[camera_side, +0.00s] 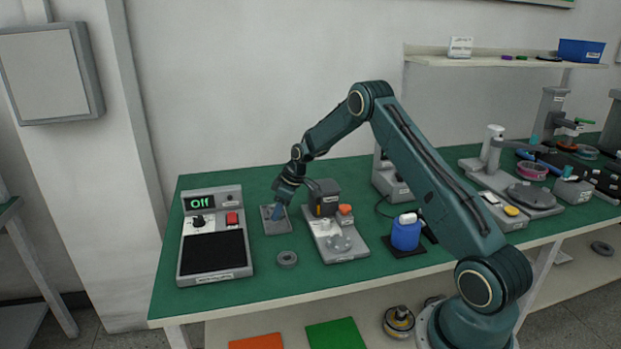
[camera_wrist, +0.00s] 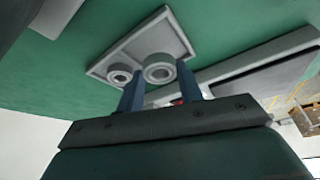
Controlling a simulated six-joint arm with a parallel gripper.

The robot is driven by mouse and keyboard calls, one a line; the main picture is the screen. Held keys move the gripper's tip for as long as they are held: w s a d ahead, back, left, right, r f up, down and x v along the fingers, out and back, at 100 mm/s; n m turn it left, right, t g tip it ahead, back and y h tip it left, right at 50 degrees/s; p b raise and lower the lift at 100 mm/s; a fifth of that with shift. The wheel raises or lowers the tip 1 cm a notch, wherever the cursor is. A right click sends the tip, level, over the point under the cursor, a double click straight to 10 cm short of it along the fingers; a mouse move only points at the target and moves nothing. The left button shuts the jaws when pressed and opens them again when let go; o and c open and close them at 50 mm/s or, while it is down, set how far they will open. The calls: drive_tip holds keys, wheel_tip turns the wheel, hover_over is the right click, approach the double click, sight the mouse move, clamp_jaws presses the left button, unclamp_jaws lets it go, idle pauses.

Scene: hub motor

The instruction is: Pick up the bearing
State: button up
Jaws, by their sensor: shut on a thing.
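The bearing (camera_wrist: 158,68) is a small grey ring with a dark centre, seen in the wrist view over a shallow grey tray (camera_wrist: 109,64). My gripper (camera_wrist: 159,72) has one blue finger on each side of this ring and is shut on it. A second, similar grey ring (camera_wrist: 120,74) is just left of the left finger, in the tray. In the side view my gripper (camera_side: 278,212) points down into the tray (camera_side: 270,230), and its fingers hide the bearing there. I cannot tell whether the held bearing touches the tray floor.
A control box (camera_side: 215,237) reading "Off" is left of the tray. A grey press-like machine (camera_side: 330,218) stands close on the right. A loose dark grey ring (camera_side: 287,259) lies on the green mat in front. A blue bottle (camera_side: 405,234) is further right.

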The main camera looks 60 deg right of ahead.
wheel_tip(320, 180, up, 17)
idle(0.4)
idle(0.5)
drive_tip(key=s+f+n, duration=0.2)
drive_tip(key=s+f, duration=0.2)
drive_tip(key=s, duration=0.3)
drive_tip(key=s+f+n+y, duration=0.1)
drive_tip(key=s+f+n, duration=0.1)
drive_tip(key=s, duration=0.5)
drive_tip(key=s+f+n+g+y, duration=0.1)
drive_tip(key=s+f+n, duration=0.1)
drive_tip(key=s+f, duration=0.3)
drive_tip(key=shift+s+a+f, duration=0.1)
drive_tip(key=shift+s+f, duration=0.05)
drive_tip(key=shift+s, duration=0.5)
drive_tip(key=shift+s+f, duration=0.15)
drive_tip(key=shift+s, duration=0.45)
drive_tip(key=shift+f, duration=0.1)
drive_tip(key=shift+f, duration=1.4)
drive_tip(key=shift+f, duration=1.35)
